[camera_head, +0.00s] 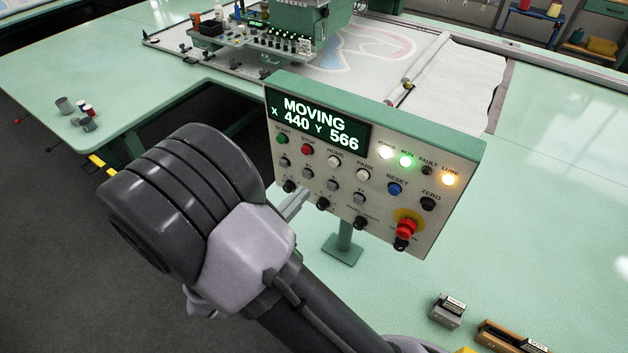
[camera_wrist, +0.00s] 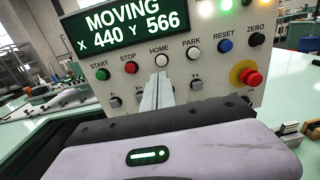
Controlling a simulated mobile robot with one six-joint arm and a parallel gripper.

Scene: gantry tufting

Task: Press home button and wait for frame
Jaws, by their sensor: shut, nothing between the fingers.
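The control panel (camera_head: 455,170) stands on a green post. Its display (camera_head: 318,122) reads MOVING, X 440 Y 566. The white HOME button (camera_head: 334,161) is in its upper button row; it also shows in the wrist view (camera_wrist: 160,60), between the red STOP and white PARK buttons. My gripper (camera_wrist: 158,82) is shut and empty, its fingertips just below the HOME button in that view; I cannot tell whether they touch the panel. In the head view my gripper (camera_head: 294,205) is partly hidden by my wrist. The frame (camera_head: 350,60) with a pink and blue pattern lies behind the panel.
The green tufting head (camera_head: 305,20) stands over the frame. A red emergency stop (camera_head: 406,228) is at the panel's lower right. Spools (camera_head: 75,106) stand on the left table corner. Small boxes (camera_head: 447,311) lie at the bottom right. The right tabletop is mostly clear.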

